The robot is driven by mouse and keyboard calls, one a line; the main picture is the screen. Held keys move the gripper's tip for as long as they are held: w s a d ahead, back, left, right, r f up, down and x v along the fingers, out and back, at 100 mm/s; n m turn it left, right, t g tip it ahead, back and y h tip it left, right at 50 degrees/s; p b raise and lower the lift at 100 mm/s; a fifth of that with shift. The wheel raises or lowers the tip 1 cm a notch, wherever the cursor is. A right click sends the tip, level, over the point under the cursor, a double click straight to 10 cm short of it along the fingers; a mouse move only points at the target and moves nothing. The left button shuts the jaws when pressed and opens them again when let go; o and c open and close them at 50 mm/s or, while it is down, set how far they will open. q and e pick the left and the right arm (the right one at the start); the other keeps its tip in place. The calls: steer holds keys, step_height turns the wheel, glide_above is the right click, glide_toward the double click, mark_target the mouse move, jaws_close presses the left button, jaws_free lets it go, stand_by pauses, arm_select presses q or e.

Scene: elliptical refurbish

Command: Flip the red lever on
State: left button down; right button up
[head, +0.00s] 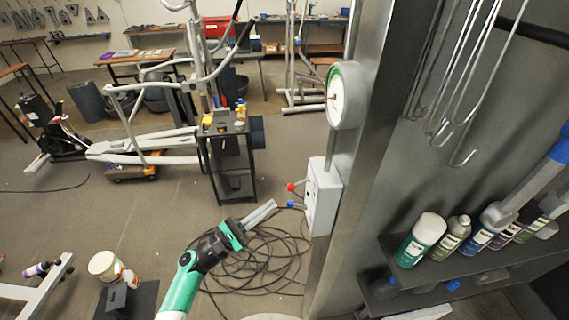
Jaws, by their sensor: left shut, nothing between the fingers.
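The red lever (291,187) is a small arm with a red ball knob. It sticks out to the left from a grey box (324,195) on the metal post. A second lever with a blue knob (291,203) sits just below it. My left gripper (275,206) is shut and empty. Its fingertips point up and right, a little left of and below the levers in the picture. Whether they touch the blue lever is hard to tell; they look apart from the red one. My right gripper is not in view.
A round gauge (342,95) is mounted above the box. Coiled black cable (262,262) lies on the floor. A shelf (470,250) with several bottles stands at the right. A dark cart (228,160) and an elliptical machine (135,150) stand behind at the left.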

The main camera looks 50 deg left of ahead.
mark_target(294, 186)
arm_select(q)
steer(key=p+x, duration=0.1)
steer(key=x, duration=0.3)
steer(key=r+p+x, duration=0.1)
steer(key=x, duration=0.4)
steer(key=shift+d+r, duration=0.15)
steer(key=s, duration=0.1)
steer(key=p, duration=0.1)
steer(key=s, duration=0.1)
steer(key=shift+s+d+r+p, duration=0.3)
steer(key=shift+s+r+p, duration=0.05)
steer(key=shift+p, duration=0.05)
steer(key=shift+s, duration=0.1)
steer(key=shift+f, duration=0.1)
steer(key=shift+d, duration=0.1)
